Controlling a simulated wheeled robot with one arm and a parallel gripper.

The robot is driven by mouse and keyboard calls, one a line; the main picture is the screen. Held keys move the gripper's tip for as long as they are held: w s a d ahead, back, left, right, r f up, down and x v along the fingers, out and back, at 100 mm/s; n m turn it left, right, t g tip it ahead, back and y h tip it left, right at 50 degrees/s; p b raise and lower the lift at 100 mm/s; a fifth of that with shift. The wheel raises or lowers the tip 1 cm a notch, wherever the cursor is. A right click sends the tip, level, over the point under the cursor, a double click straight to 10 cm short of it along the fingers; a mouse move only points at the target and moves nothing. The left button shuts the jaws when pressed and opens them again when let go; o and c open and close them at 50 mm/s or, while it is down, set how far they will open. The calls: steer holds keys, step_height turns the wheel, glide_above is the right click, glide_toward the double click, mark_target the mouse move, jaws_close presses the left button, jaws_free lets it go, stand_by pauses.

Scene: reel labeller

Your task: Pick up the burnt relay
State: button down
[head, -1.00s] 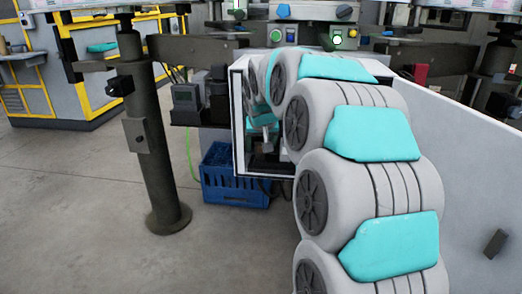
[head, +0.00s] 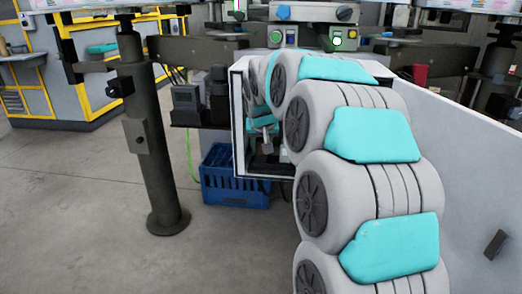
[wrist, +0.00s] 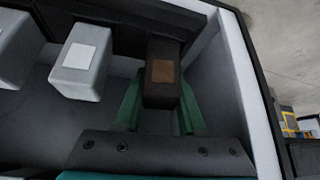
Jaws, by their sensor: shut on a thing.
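The burnt relay (wrist: 162,75) is a dark block with a brown scorched label, seen in the wrist view. My gripper (wrist: 160,105) has its two green fingers on either side of the relay and is shut on it. The relay sits at the dark strip along the back of a grey-walled box, at the right end of a row. Whether it is still seated there I cannot tell.
Two pale grey relays (wrist: 82,62) stand to the left of the burnt one in the wrist view. The cabinet's side wall (wrist: 228,75) is close on the right. A blue crate (head: 232,180) stands on the floor below the cabinet. A dark post (head: 150,130) stands to the left.

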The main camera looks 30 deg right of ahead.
steer(key=shift+r, duration=0.1)
steer(key=shift+r, duration=1.65)
steer(key=s+a+b, duration=0.1)
steer(key=s+a, duration=0.2)
steer(key=s, duration=0.5)
steer(key=s+a+b, duration=0.1)
steer(key=s+a, duration=0.3)
steer(key=s, duration=0.4)
step_height(320, 180, up, 7)
steer(key=p, duration=0.2)
steer(key=shift+s+p, duration=0.3)
steer(key=shift+p, duration=0.05)
